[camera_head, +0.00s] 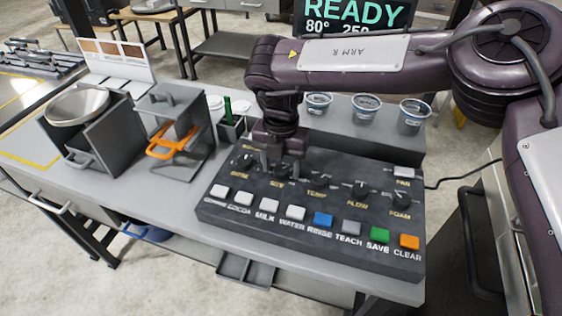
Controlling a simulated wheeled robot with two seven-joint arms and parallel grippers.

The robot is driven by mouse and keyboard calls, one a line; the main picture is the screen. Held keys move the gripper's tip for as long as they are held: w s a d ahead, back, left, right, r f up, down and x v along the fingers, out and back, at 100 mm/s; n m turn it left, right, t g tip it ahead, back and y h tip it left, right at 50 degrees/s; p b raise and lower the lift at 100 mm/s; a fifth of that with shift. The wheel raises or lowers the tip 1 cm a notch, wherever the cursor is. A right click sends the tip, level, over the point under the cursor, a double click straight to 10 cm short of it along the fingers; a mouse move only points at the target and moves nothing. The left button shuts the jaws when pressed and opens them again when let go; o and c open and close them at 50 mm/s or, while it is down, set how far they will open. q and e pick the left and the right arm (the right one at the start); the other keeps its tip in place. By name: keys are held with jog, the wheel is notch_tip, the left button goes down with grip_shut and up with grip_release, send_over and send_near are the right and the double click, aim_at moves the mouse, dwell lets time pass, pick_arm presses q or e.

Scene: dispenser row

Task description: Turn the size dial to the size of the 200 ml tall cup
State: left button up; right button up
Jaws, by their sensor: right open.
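The dark control panel (212,207) lies on the bench with a row of dials and a row of coloured buttons. My right gripper (284,168) points down over the size dial, with its jaws open around or just above it. The size dial is mostly hidden by the gripper, so its pointer cannot be read and contact cannot be told. Three clear cups with blue bands stand behind the panel: a left cup (318,103), a middle cup (366,107) and a right cup (413,114). I cannot tell their volumes. My left gripper is not in view.
The temp dial (317,180) is close right of the gripper; the dose dial (245,161) is close left. The display (352,16) reads READY, 80° and 250, partly covered by my right arm. A grey stand with an orange handle (172,143) stands left of the panel.

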jog(key=shift+s, duration=0.1)
jog(key=c, duration=1)
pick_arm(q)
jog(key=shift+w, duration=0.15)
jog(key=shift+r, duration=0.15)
pick_arm(e)
jog(key=shift+r+n+p, duration=0.1)
jog(key=shift+n+p, duration=0.35)
jog(key=shift+n, duration=0.15)
jog(key=shift+n+p, duration=0.65)
jog(key=shift+n, duration=0.45)
jog(key=shift+n+p, duration=0.4)
jog(key=shift+n, duration=0.8)
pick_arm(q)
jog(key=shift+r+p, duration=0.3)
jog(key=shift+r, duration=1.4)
pick_arm(e)
jog(key=shift+n, duration=1.5)
